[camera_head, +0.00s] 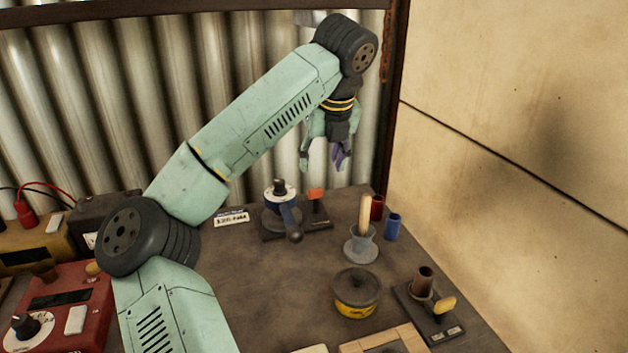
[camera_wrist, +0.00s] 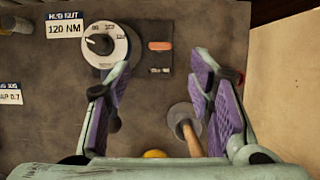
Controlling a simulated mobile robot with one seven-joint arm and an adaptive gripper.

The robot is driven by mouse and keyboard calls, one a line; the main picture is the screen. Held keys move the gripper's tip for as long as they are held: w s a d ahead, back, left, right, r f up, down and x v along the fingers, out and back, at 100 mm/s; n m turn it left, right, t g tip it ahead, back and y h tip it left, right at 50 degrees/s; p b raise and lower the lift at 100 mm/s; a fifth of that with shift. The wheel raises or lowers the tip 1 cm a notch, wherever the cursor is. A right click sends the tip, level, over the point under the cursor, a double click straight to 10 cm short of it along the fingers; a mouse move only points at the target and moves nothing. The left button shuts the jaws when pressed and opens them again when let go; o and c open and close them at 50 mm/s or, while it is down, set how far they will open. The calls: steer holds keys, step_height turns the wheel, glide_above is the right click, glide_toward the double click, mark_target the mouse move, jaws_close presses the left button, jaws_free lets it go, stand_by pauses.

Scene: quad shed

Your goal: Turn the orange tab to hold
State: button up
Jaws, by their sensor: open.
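The orange tab (camera_head: 316,193) stands upright on a dark base plate (camera_head: 270,238) near the back of the bench. In the wrist view the orange tab (camera_wrist: 160,45) shows from above, just right of a round white dial (camera_wrist: 106,45). Any lettering by the tab is too small to read. My gripper (camera_head: 328,168) hangs above the back of the bench, apart from the tab. The tab lies beyond the fingertips.
A grey holder with a wooden handle (camera_head: 362,245) stands right of the plate. Red (camera_head: 377,207) and blue (camera_head: 393,227) cups stand near the wall. A yellow-and-black pot (camera_head: 357,293) sits in front. A label reads 120 NM (camera_wrist: 65,27). Bench surface between the plate and pot is clear.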

mark_target(316, 189)
steer(key=p+x, duration=0.2)
steer(key=x, duration=0.7)
steer(key=shift+f, duration=0.15)
jaws_close()
stand_by(0.3)
